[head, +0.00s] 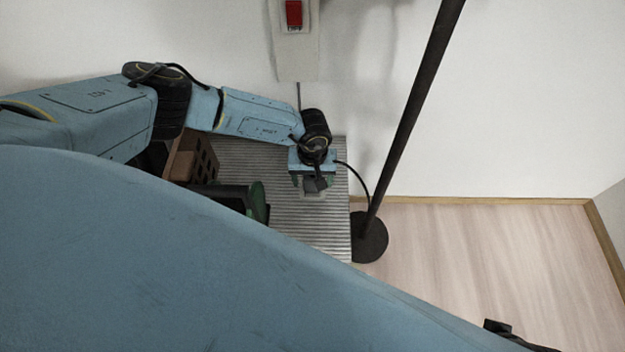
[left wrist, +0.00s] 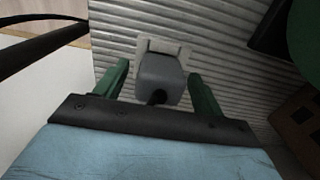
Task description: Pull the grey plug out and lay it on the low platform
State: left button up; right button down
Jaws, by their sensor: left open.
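The grey plug (left wrist: 160,76) shows in the left wrist view, with a dark cable at its near end. It sits in a pale socket (left wrist: 152,45) on a ridged metal platform (left wrist: 108,40). The platform also shows in the head view (head: 308,232). My left gripper (left wrist: 160,82) is open, its green fingers on either side of the plug, with a visible gap on each side. In the head view my left gripper (head: 313,184) is low over the platform's right part and hides most of the plug.
A dark pole on a round base (head: 370,240) stands just right of the platform. A brown crate (head: 195,160) and a dark green item (head: 255,203) are to the left. A red switch (head: 294,13) is on the wall panel. The wooden floor (head: 480,250) at right is clear.

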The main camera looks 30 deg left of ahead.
pick_arm(q)
jog(key=shift+f, duration=0.15)
jog(key=c, duration=1.2)
jog(key=shift+o, duration=0.2)
jog(key=shift+r+p, duration=1.05)
jog(key=shift+r, duration=0.25)
jog(key=shift+r+p, duration=1.65)
jog(key=shift+r, duration=0.35)
